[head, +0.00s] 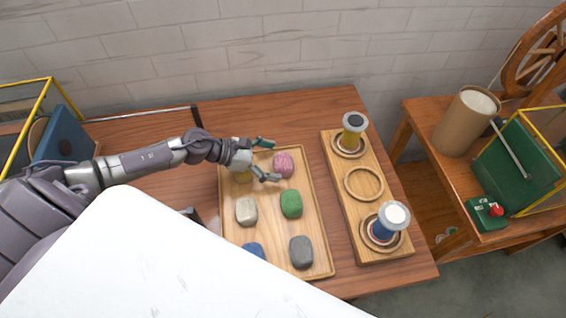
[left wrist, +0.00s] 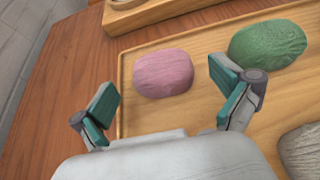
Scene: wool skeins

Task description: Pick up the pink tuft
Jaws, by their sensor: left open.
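The pink tuft (head: 284,165) lies at the far right corner of a wooden tray (head: 318,245) in the head view. My left gripper (head: 268,160) is open just left of it, with its fingers toward the tuft. In the left wrist view the pink tuft (left wrist: 163,73) lies ahead of the open fingers, and the gap between the teal fingertips (left wrist: 165,88) is empty. The fingers are apart from the tuft as far as I can see. My right gripper is not in view.
In the tray are a green tuft (head: 291,204) close to the pink one, a cream tuft (head: 247,211), a grey tuft (head: 301,251), a blue tuft (head: 253,249) and a yellow tuft (head: 243,176) partly hidden by my gripper. A wooden rack (head: 382,247) with spools stands right.

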